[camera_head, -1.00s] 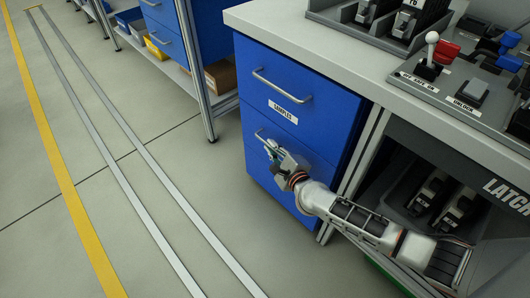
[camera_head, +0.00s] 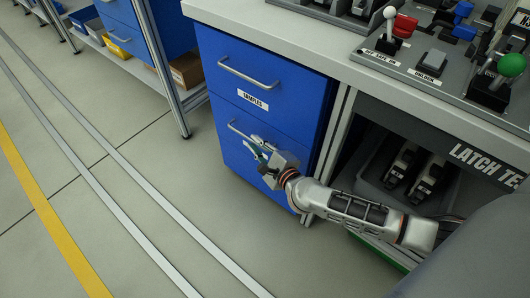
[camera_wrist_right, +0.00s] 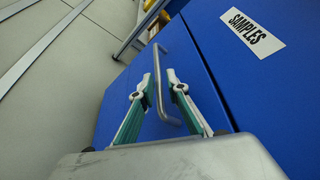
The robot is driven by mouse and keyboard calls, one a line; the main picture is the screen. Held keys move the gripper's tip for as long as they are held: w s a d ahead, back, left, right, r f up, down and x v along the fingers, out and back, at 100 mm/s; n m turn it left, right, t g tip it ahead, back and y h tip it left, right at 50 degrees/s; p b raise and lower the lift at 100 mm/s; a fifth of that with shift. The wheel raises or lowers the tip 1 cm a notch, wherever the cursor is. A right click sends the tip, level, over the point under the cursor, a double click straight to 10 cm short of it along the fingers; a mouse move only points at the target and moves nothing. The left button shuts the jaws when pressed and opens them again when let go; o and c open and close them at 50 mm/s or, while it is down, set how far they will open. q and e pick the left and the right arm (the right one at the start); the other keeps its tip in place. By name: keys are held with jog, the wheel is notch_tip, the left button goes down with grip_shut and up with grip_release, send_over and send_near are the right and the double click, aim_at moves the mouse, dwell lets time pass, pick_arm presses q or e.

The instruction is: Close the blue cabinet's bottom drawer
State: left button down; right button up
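The blue cabinet (camera_head: 262,62) stands under the grey worktop. Its upper drawer front carries a SAMPLES label (camera_head: 252,99). The bottom drawer (camera_head: 236,157) below looks about flush with the upper front; I cannot tell whether a small gap remains. Its bar handle (camera_head: 233,127) is partly hidden by my right gripper (camera_head: 258,146), which reaches in from the right. In the wrist view the right gripper (camera_wrist_right: 160,82) has its fingers apart, with the handle (camera_wrist_right: 176,55) showing between and beyond them. Contact cannot be made out. My left gripper is not in view.
An upper handle (camera_head: 250,73) juts out above my gripper. A metal frame post (camera_head: 332,140) and an open bay with black parts (camera_head: 412,170) lie right of the cabinet. Levers and switches stand on the worktop (camera_head: 305,38). The floor (camera_head: 150,190) in front is clear.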

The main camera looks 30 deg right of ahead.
jog(key=v, duration=0.6)
jog(key=shift+r, duration=0.1)
dwell(0.3)
